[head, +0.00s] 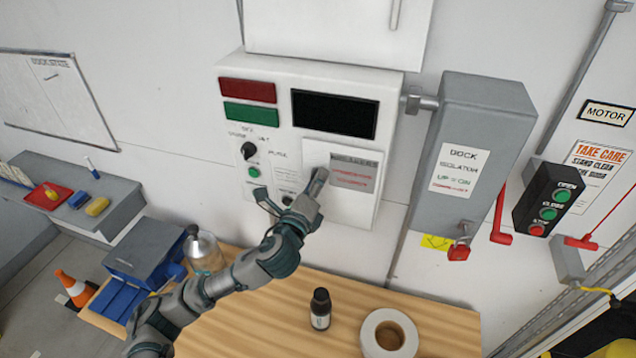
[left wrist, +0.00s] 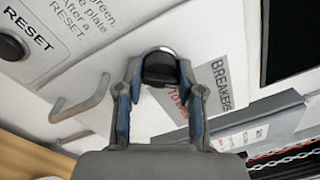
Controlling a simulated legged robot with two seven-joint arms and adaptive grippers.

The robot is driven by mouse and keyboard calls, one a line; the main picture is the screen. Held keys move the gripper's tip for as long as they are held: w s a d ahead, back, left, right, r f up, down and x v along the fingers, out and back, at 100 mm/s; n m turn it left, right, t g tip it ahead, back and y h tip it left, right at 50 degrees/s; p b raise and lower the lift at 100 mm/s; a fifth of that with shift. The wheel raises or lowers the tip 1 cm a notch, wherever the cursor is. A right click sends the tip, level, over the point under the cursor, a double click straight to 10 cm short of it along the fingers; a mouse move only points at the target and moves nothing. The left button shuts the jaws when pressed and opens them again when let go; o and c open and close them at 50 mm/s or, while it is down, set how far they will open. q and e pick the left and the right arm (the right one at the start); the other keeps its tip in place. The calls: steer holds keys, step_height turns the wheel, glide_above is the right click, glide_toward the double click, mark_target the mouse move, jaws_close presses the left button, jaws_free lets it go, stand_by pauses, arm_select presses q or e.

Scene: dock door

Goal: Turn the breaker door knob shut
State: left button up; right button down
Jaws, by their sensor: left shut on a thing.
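The white breaker door (head: 365,207), with a grey and red label, is on the lower right of the control panel (head: 230,70). Its label also shows in the left wrist view (left wrist: 226,84). The black knob (left wrist: 160,70) is between the two fingers of my left gripper (left wrist: 160,88), which is shut on it. In the head view my left gripper (head: 318,185) reaches up to the door's left side and hides the knob. I cannot tell whether the knob's latch is turned. My right gripper is not in view.
A grey bent bar (left wrist: 85,108) stands out left of the gripper. The grey dock isolator box (head: 470,125) is to the right. Below, the wooden bench (head: 260,320) holds a dark bottle (head: 320,309), a tape roll (head: 372,320) and a clear bottle (head: 205,252).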

arm_select(q)
steer(key=n, duration=0.5)
steer(key=shift+f+n, duration=0.2)
steer(key=shift+n, duration=0.1)
steer(key=shift+f+n+y, duration=0.15)
steer(key=shift+n+y, duration=0.15)
steer(key=shift+n, duration=1)
steer(key=shift+f, duration=0.1)
steer(key=o, duration=1.1)
steer(key=shift+o, duration=0.2)
steer(key=shift+a+r, duration=0.15)
steer(key=shift+r, duration=0.05)
steer(key=v, duration=1.2)
steer(key=shift+f, duration=0.2)
